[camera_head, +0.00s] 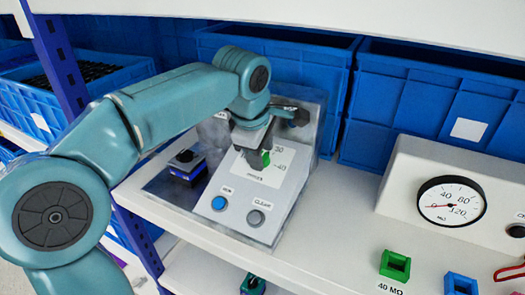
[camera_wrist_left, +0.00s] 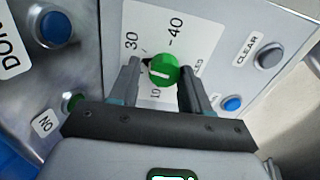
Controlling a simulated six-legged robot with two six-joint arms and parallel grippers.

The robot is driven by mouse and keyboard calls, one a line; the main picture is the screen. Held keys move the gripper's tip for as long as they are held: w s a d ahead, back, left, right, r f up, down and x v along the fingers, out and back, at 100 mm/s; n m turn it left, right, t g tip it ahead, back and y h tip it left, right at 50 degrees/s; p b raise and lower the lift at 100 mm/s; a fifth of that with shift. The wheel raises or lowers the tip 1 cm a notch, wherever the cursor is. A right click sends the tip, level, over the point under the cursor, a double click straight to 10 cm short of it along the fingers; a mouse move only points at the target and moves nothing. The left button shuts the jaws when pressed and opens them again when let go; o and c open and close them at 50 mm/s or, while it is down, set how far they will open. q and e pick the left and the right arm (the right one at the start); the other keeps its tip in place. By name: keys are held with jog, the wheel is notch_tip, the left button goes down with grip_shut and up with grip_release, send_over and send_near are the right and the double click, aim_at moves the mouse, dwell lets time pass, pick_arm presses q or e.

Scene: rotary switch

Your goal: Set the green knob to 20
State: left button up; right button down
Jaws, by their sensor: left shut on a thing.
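The green knob (camera_head: 265,159) sits on the sloped white dial panel of a grey box, partly hidden by my left gripper (camera_head: 253,150) in the head view. In the left wrist view the green knob (camera_wrist_left: 163,70) is between the two fingers of my left gripper (camera_wrist_left: 160,82), which is shut on it. The labels 30, 40 and 10 show around the knob. A dark pointer tip shows at the knob's left, between 30 and 10. The left finger hides the scale there, so the 20 mark is not visible. My right gripper is not in view.
Below the dial are a blue RUN button (camera_head: 219,203) and a grey CLEAR button (camera_head: 256,218). A gauge (camera_head: 452,201) stands at right, with a green block (camera_head: 395,265) and a blue block (camera_head: 461,284) in front. Blue crates (camera_head: 430,100) line the back.

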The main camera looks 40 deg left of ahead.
pick_arm(q)
jog(key=n, duration=0.3)
jog(key=shift+s+f+n, duration=0.25)
jog(key=shift+f+n, duration=0.05)
jog(key=shift+n+h, duration=0.3)
jog(key=shift+n, duration=1.6)
jog(key=o, duration=0.9)
jog(key=shift+d, duration=0.1)
jog(key=shift+c, duration=0.2)
jog(key=shift+s+d+r, duration=0.1)
jog(key=shift+r, duration=0.1)
